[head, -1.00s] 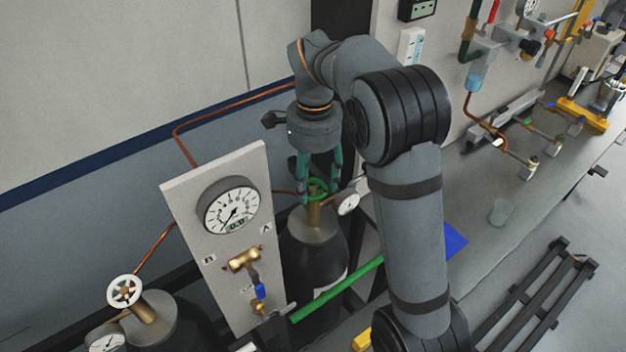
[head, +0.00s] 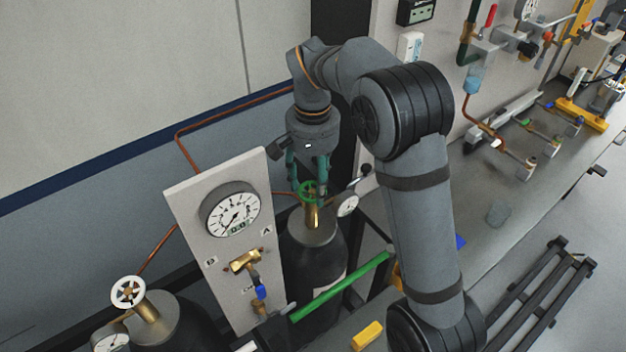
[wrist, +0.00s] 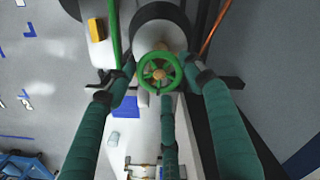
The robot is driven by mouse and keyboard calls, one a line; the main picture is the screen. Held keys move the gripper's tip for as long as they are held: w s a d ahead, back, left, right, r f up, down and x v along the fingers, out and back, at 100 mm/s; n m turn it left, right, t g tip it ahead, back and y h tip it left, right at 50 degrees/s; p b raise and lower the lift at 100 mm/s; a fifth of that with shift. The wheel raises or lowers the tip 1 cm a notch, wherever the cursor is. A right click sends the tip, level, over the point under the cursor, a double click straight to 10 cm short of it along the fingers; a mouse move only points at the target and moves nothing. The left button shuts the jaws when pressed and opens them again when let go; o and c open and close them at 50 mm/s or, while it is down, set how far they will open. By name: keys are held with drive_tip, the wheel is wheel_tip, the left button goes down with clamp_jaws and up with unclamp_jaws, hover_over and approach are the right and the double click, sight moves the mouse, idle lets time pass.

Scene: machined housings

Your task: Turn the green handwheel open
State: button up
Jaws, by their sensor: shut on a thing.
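The green handwheel (head: 309,188) sits on the brass valve (head: 313,214) atop a dark gas cylinder (head: 308,262). My gripper (head: 307,186) is over it, pointing down, with its teal fingers shut on the wheel. In the wrist view the spoked handwheel (wrist: 159,56) lies at the centre between the fingertips of my gripper (wrist: 158,82). Fingers stand at its left and right sides, and another comes up from below. In the head view the fingers partly hide the wheel rim. I cannot tell how far the wheel is turned.
A panel with a large round gauge (head: 231,213) and a blue-handled brass valve (head: 245,262) stands left of the cylinder. A small gauge (head: 348,205) projects right of the valve. A green bar (head: 343,287) crosses in front. A second cylinder with a white handwheel (head: 128,291) is lower left.

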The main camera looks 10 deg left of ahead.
drive_tip(key=n, duration=0.2)
drive_tip(key=n+p, duration=0.1)
drive_tip(key=n, duration=0.3)
drive_tip(key=shift+w+a+r+n+p, duration=0.2)
drive_tip(key=shift+w+r+n+p, duration=0.05)
drive_tip(key=shift+n+p, duration=0.05)
drive_tip(key=n, duration=0.2)
drive_tip(key=n+p, duration=0.1)
drive_tip(key=n, duration=0.2)
drive_tip(key=shift+s+a, duration=0.15)
drive_tip(key=shift+a, duration=0.05)
drive_tip(key=shift+n, duration=0.3)
drive_tip(key=o, duration=1.1)
drive_tip(key=shift+s+a+f, duration=0.1)
drive_tip(key=shift+a+f, duration=0.05)
drive_tip(key=shift+f, duration=0.05)
drive_tip(key=shift+r, duration=0.1)
